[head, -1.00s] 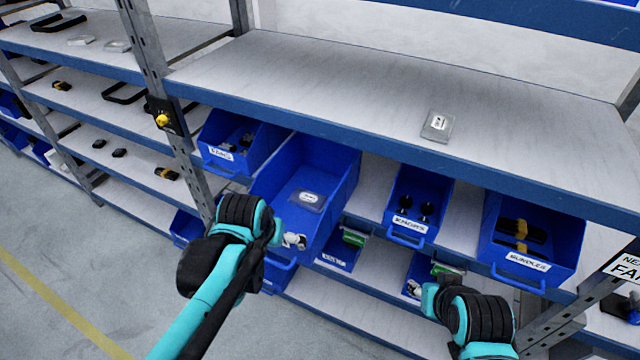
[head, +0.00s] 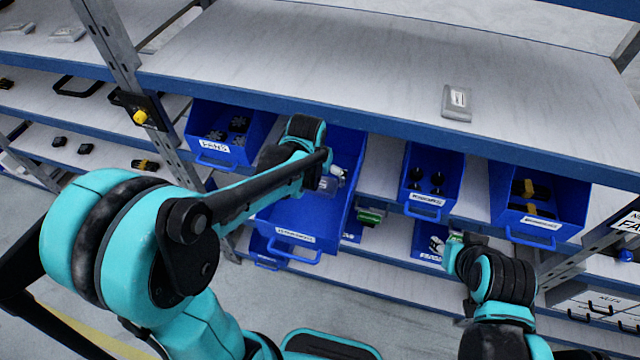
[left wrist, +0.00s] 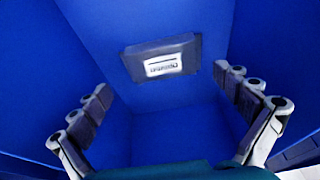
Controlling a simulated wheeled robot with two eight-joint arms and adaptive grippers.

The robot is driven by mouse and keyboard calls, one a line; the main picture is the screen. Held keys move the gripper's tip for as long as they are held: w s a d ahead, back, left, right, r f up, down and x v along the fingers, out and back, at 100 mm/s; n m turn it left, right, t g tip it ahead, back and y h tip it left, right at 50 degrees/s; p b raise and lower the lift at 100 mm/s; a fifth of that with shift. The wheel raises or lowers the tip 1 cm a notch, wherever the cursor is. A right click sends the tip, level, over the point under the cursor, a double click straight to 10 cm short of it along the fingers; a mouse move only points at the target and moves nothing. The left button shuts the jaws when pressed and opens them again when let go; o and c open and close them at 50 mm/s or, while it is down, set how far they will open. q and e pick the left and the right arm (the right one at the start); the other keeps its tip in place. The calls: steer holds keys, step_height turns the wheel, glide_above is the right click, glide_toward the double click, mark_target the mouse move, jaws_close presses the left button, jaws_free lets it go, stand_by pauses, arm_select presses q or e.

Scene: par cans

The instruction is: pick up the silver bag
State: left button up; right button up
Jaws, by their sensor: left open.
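The silver bag (left wrist: 162,60), a flat grey packet with a white label, lies in a deep blue bin in the left wrist view. In the head view this bin (head: 290,215) sticks out from the shelf, and my left arm and gripper cover most of the bag. My left gripper (head: 334,176) is inside the bin, above the bag. In the left wrist view its fingers (left wrist: 162,82) are spread wide and empty, with the bag between and beyond them. My right gripper (head: 456,243) is low at the right by the lower bins; its fingers cannot be made out.
Another silver packet (head: 457,102) lies on the upper shelf (head: 330,70). Blue bins with fans (head: 228,133), black knobs (head: 426,182) and yellow-black bundles (head: 538,200) stand beside the deep bin. A shelf post (head: 128,88) rises at the left. The bin walls are close around my left gripper.

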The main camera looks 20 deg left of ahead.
mark_target(318, 183)
arm_select(q)
steer(key=x, duration=0.2)
steer(key=b+x, duration=0.1)
steer(key=x, duration=0.1)
steer(key=shift+w+a, duration=0.1)
steer(key=shift+a, duration=0.15)
steer(key=shift+f, duration=0.1)
steer(key=c, duration=1)
steer(key=shift+c, duration=0.2)
